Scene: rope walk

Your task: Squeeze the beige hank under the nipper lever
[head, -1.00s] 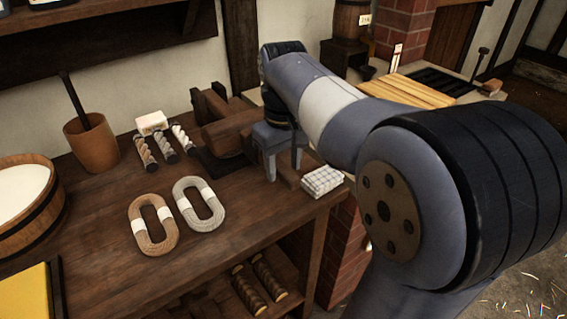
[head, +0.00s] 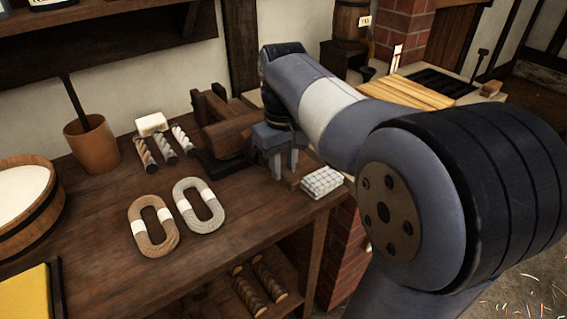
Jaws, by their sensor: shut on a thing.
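The nipper (head: 228,132), a dark wooden block device, stands at the back of the bench. My gripper (head: 280,172) is at its right side, fingers pointing down, shut on what looks like the nipper lever (head: 292,182), a brown wooden bar mostly hidden by the fingers. A tan hank (head: 166,239) with white bands lies on the bench to the left. A paler, greyish-beige hank (head: 208,219) with white bands lies just right of it. Both are apart from the nipper. I cannot see whether anything lies under the lever.
Several short rope pieces (head: 164,148) and a pale block (head: 152,124) lie left of the nipper. A folded checked cloth (head: 322,182) lies at the bench's right edge, close to my gripper. A brown pot (head: 92,146) and a wooden tub (head: 45,208) stand left.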

